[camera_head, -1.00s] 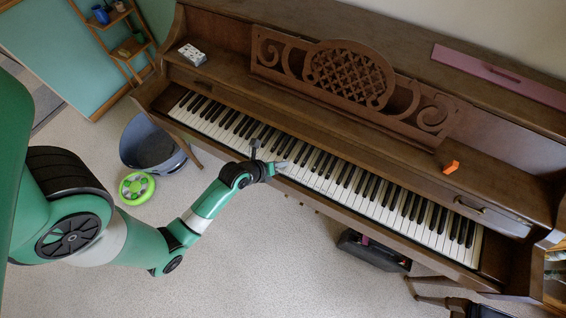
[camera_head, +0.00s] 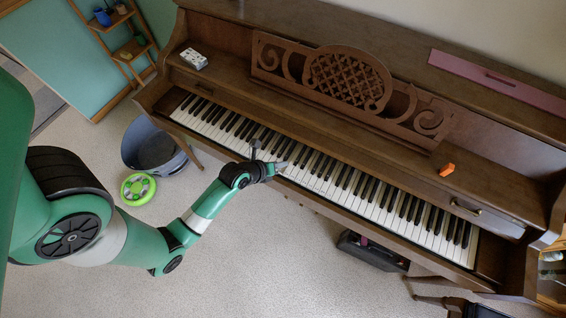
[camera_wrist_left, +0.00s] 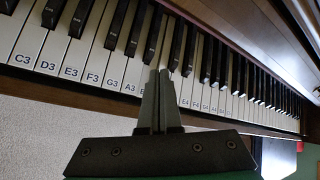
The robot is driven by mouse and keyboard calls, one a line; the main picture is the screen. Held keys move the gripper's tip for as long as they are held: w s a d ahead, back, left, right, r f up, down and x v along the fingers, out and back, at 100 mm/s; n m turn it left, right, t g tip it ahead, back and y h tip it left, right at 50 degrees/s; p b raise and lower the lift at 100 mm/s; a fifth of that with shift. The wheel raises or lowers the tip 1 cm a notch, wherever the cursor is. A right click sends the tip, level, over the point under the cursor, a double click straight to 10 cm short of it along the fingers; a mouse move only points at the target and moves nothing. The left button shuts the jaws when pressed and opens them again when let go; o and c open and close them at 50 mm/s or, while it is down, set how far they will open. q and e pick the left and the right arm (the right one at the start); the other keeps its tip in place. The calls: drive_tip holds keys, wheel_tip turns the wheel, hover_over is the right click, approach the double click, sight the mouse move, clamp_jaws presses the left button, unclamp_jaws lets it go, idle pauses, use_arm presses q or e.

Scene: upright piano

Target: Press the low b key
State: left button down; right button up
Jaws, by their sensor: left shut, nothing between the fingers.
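The piano keyboard (camera_head: 340,182) runs from upper left to lower right, with white and black keys. In the left wrist view, white keys (camera_wrist_left: 60,55) carry labels from C3 to A3 left of the fingers. A key whose label starts with B (camera_wrist_left: 141,91) is mostly hidden by the fingers. Labels from E4 on show to the right. My left gripper (camera_head: 283,166) is shut and empty, its tips over the keys near the middle of the keyboard. The fingertips (camera_wrist_left: 163,72) show close up in the wrist view; I cannot tell whether they touch a key. My right gripper is not in view.
The wooden piano (camera_head: 215,75) has a carved music stand (camera_head: 345,80) above the keys. A small orange object (camera_head: 447,169) and a white box (camera_head: 193,58) lie on its ledge. A grey bin (camera_head: 152,148) and a green wheel (camera_head: 138,189) are on the floor.

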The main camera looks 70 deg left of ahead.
use_arm(q)
wheel_tip(320, 180, up, 5)
drive_tip(key=p, duration=0.5)
idle(0.3)
